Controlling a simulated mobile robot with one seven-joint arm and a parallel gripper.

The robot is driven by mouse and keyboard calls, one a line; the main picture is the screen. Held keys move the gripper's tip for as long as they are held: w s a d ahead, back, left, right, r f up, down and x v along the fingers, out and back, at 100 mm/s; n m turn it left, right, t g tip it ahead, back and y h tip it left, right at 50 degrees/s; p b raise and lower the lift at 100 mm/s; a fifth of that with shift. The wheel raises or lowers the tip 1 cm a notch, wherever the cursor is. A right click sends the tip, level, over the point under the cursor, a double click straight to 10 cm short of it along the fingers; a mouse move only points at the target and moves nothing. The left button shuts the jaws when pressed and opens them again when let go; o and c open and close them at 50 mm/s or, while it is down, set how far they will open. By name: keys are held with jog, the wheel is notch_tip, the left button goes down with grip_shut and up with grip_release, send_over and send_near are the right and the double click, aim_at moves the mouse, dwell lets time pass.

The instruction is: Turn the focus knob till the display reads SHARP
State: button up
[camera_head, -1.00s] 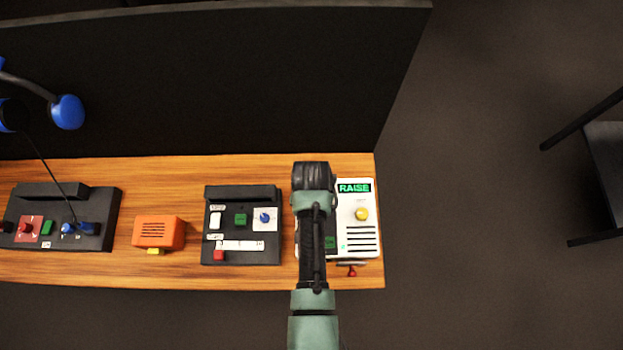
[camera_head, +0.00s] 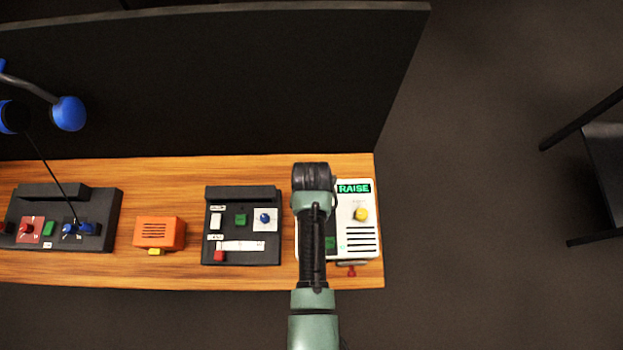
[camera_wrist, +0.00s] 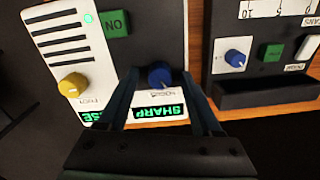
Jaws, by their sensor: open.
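The white panel (camera_head: 370,248) stands at the right end of the desk. In the wrist view, upside down, its blue focus knob (camera_wrist: 160,75) sits above a green-lit display (camera_wrist: 158,112) that reads SHARP. My gripper (camera_wrist: 159,74) is open, with one finger on each side of the blue knob and a small gap showing at both sides. In the head view my arm hides this knob and its display. The panel's other display (camera_head: 354,188) reads RAISE, above a yellow knob (camera_head: 361,214).
A green ON button (camera_wrist: 114,23) is on the white panel. A dark panel (camera_head: 242,197) with its own blue knob (camera_wrist: 236,58) stands beside it to the left in the head view. Farther left are an orange box (camera_head: 159,232) and another dark panel (camera_head: 100,240). A dark partition (camera_head: 210,85) rises behind the desk.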

notch_tip(320, 180, up, 13)
jog(key=b, duration=0.1)
dwell(0.4)
dwell(0.4)
jog(key=w+r+t, duration=0.3)
jog(key=w+r, duration=0.2)
jog(key=r, duration=0.2)
jog(key=w+r+n+t, duration=0.1)
jog(key=w+r+t, duration=0.3)
jog(key=w+r, duration=0.2)
jog(key=w+r+t, duration=0.4)
jog(key=w+r, duration=0.1)
jog(key=r, duration=0.5)
jog(key=shift+w+a+r+n, duration=0.1)
jog(key=shift+w+n, duration=0.1)
jog(key=shift+n, duration=0.1)
notch_tip(320, 180, up, 24)
jog(key=s+t+b, duration=0.2)
jog(key=t+b, duration=0.1)
jog(key=t, duration=0.7)
jog(key=s+r+t+b, duration=0.2)
jog(key=s+r+t, duration=0.4)
jog(key=s+r, duration=0.4)
notch_tip(320, 180, up, 3)
jog(key=shift+s+f+n, duration=0.1)
jog(key=shift+s+n, duration=0.3)
